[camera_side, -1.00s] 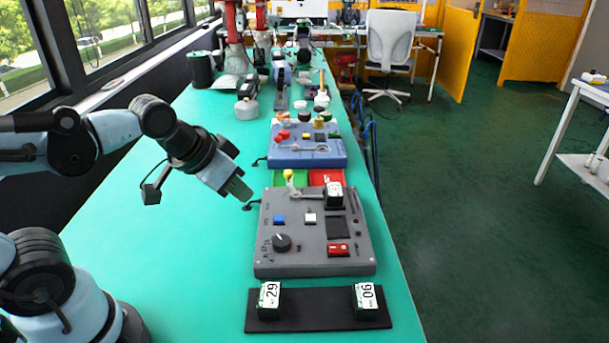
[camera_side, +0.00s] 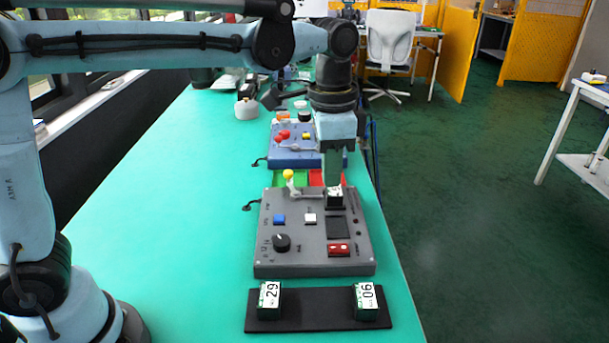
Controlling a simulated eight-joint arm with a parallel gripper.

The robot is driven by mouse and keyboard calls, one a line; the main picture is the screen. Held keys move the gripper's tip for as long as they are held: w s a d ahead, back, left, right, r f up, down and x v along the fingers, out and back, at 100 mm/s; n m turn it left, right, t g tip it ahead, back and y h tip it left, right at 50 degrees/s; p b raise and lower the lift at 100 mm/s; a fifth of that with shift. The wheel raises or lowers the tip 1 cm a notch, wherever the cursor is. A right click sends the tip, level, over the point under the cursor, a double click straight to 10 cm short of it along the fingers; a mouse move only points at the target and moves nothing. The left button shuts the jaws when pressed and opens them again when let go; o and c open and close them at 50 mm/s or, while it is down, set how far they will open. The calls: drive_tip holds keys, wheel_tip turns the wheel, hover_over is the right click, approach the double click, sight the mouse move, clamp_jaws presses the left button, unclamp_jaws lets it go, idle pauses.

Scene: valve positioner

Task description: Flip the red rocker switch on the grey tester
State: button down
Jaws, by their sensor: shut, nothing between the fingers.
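The grey tester (camera_side: 303,255) lies flat on the green bench. Its red rocker switch (camera_side: 338,250) sits near the front right of the panel; which way it is tipped is too small to tell. My gripper (camera_side: 333,184) points down over the far right part of the tester, beyond the red rocker. Its fingers are shut, with their tips at or just behind the top of a small black-and-white block (camera_side: 335,197) on the panel. I cannot tell whether they touch it.
A black mat (camera_side: 311,317) with two numbered blocks lies in front. A blue panel (camera_side: 285,160) stands behind. The bench left is clear.

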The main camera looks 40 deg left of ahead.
sight(332, 247)
drive_tip(key=shift+w+d+f, duration=0.1)
drive_tip(key=shift+w+d, duration=0.15)
drive_tip(key=shift+d, duration=0.2)
drive_tip(key=shift+f, duration=0.1)
wheel_tip(332, 247, down, 14)
drive_tip(key=shift+r, duration=0.15)
idle(0.5)
